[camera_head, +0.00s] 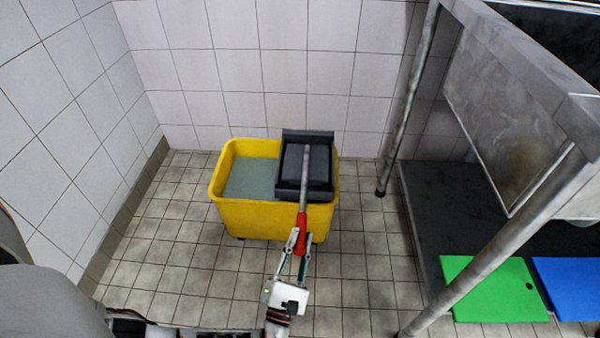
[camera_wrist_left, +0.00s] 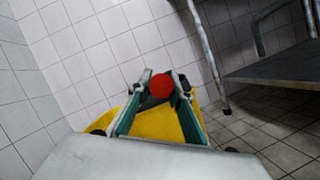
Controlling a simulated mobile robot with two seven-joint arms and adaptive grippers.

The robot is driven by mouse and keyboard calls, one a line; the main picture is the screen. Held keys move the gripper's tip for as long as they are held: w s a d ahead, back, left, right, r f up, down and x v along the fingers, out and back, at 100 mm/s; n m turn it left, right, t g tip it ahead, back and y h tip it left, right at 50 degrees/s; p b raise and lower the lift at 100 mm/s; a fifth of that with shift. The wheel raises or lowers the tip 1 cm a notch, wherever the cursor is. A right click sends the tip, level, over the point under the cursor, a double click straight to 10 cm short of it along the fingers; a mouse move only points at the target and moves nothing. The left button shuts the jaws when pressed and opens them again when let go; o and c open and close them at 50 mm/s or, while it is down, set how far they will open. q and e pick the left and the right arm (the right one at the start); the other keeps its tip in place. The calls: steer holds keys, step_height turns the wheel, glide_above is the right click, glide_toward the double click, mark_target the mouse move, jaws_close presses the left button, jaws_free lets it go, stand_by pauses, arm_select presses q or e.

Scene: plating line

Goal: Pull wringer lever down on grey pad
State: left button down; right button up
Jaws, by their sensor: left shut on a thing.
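A yellow mop bucket (camera_head: 275,218) stands on the tiled floor with greyish water in its left part. A dark grey wringer (camera_head: 318,137) sits on its right part. The wringer's grey metal lever (camera_head: 305,175) slants down toward me and ends in a red grip (camera_head: 301,234) in front of the bucket. My left gripper (camera_head: 298,243) is shut on the red grip. In the left wrist view the grip's round red end (camera_wrist_left: 161,86) shows between the fingers, with the yellow bucket (camera_wrist_left: 155,128) behind. No grey pad can be made out. My right gripper is not in view.
Tiled walls stand behind and left of the bucket. At the right is a metal table with legs (camera_head: 408,95) and a dark lower shelf (camera_head: 425,205) bearing a green board (camera_head: 490,290) and a blue board (camera_head: 570,285). Floor left of the bucket is clear.

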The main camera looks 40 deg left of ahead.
arm_select(q)
steer(key=shift+s+f, duration=0.35)
steer(key=shift+f, duration=0.55)
steer(key=c, duration=2.1)
jaws_free()
steer(key=shift+o, duration=1.3)
steer(key=shift+d+f+g, duration=0.1)
steer(key=shift+f+g, duration=0.05)
steer(key=shift+g, duration=0.15)
steer(key=shift+w+r, duration=0.2)
steer(key=shift+r, duration=0.35)
steer(key=shift+d+r, duration=0.1)
steer(key=shift+r, duration=4.75)
